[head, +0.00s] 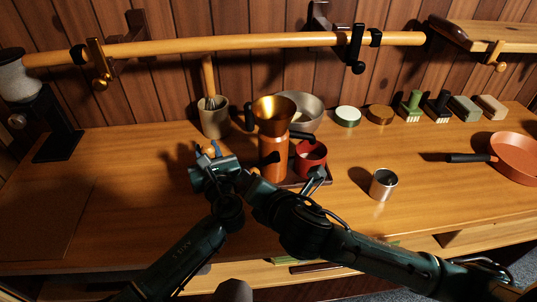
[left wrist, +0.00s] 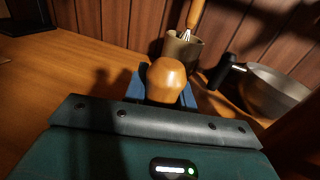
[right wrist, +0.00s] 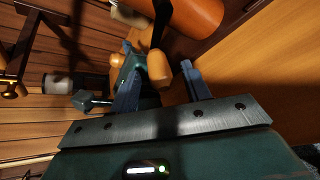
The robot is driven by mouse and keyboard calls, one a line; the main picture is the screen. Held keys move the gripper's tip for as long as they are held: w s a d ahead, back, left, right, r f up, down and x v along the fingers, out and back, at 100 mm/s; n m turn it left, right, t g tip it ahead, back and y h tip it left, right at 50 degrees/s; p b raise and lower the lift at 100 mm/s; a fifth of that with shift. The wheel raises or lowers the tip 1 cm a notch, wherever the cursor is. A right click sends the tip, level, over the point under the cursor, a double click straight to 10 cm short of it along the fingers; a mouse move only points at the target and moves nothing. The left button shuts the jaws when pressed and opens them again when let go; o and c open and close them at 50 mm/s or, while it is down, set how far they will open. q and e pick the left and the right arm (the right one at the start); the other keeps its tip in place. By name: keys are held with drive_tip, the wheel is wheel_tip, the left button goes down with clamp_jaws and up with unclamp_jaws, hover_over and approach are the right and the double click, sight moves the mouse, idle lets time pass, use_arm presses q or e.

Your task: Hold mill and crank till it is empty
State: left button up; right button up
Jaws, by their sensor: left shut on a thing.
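The orange mill (head: 273,150) with its golden hopper (head: 273,112) stands upright at the table's middle. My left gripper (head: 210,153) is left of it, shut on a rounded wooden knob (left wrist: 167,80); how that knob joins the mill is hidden. In the right wrist view, the mill (right wrist: 190,12) is at the top, with a black crank bar (right wrist: 161,25) ending in a wooden knob (right wrist: 159,70). My right gripper (right wrist: 163,88) has its fingers apart, with this knob in front of or between them; contact is unclear. The hopper's contents are hidden.
A red pot (head: 311,158) stands close right of the mill, beside a dark tray (head: 292,184). Behind are a crock with a whisk (head: 214,122) and a metal bowl (head: 311,108). A metal cup (head: 383,184) and pan (head: 515,155) stand right. The left tabletop is clear.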

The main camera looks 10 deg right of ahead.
use_arm(q)
drive_tip(key=shift+f, duration=0.1)
use_arm(e)
drive_tip(key=shift+o, duration=0.4)
drive_tip(key=v, duration=0.7)
drive_tip(key=shift+s, duration=0.25)
drive_tip(key=shift+r, duration=0.15)
use_arm(q)
drive_tip(key=o, duration=1.1)
drive_tip(key=shift+c, duration=0.2)
wheel_tip(320, 180, up, 10)
